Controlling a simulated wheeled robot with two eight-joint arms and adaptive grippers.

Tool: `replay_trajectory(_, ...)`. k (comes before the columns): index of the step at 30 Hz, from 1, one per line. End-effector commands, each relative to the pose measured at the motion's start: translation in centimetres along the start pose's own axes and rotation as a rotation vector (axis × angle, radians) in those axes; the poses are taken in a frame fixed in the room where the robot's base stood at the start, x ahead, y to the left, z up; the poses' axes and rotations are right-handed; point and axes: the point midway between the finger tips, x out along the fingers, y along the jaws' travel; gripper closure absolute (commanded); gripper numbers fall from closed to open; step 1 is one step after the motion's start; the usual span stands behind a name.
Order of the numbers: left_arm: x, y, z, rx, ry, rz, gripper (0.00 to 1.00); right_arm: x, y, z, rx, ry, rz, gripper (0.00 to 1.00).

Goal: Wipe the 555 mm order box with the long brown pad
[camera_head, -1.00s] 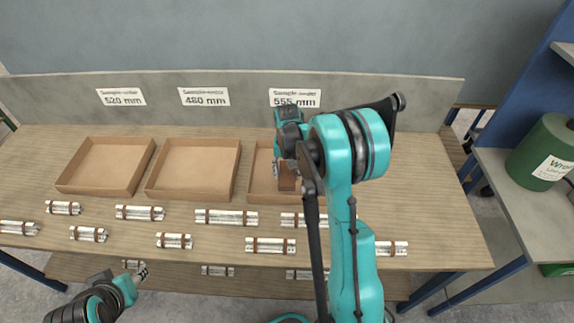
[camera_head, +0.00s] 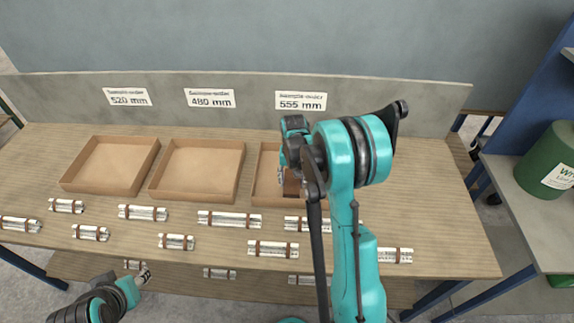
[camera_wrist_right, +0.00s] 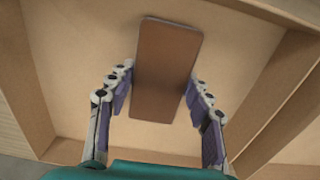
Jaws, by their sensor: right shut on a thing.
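The 555 mm order box (camera_head: 265,182) is a shallow brown open tray under the "555 mm" sign (camera_head: 301,100). My right arm hides its right side in the head view. My right gripper (camera_head: 286,178) is down in this box, shut on the long brown pad (camera_head: 292,187). In the right wrist view the pad (camera_wrist_right: 168,70) lies between the two fingers, over the box floor (camera_wrist_right: 75,75). I cannot tell whether the pad touches the floor. My left gripper (camera_head: 141,276) is at the lower left, away from the boxes; its jaws are too small to read.
The 520 mm box (camera_head: 110,165) and the 480 mm box (camera_head: 197,170) stand to the left on the wooden table. Several silver rolls with brown bands, such as this one (camera_head: 229,219), lie in front of the boxes. A green drum (camera_head: 548,160) stands at the right. The table's right part is clear.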

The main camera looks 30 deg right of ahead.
Motion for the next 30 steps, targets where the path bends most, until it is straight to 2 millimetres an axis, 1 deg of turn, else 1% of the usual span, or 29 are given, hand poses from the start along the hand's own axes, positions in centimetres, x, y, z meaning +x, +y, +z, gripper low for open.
replay_trajectory(1,0.1,0.0,0.0,0.0,0.0,0.0,0.6,-0.1,-0.1,0.0,0.0,0.0,0.0,0.76)
replay_trajectory(3,-0.5,0.0,-0.3,0.0,0.0,0.0,0.6,-0.6,-0.1,-0.1,0.0,0.0,0.0,0.76)
replay_trajectory(6,-1.1,0.0,-0.8,0.0,0.0,0.0,0.6,-3.0,-0.1,0.0,-0.001,0.0,0.0,0.76)
replay_trajectory(8,-1.4,0.0,-1.0,0.0,0.0,0.0,0.6,-3.3,-0.2,-0.1,-0.002,0.0,0.0,0.76)
replay_trajectory(21,-3.5,0.0,-2.5,0.0,0.0,0.0,0.6,-7.3,-0.3,-0.2,-0.005,0.0,0.0,0.76)
replay_trajectory(25,-4.0,0.0,-2.8,0.0,0.0,0.0,0.6,-8.1,-0.4,-0.2,-0.006,0.0,0.0,0.76)
replay_trajectory(30,-4.0,0.0,-2.9,0.0,0.0,0.0,0.6,-8.3,-0.4,-0.2,-0.006,0.0,0.0,0.76)
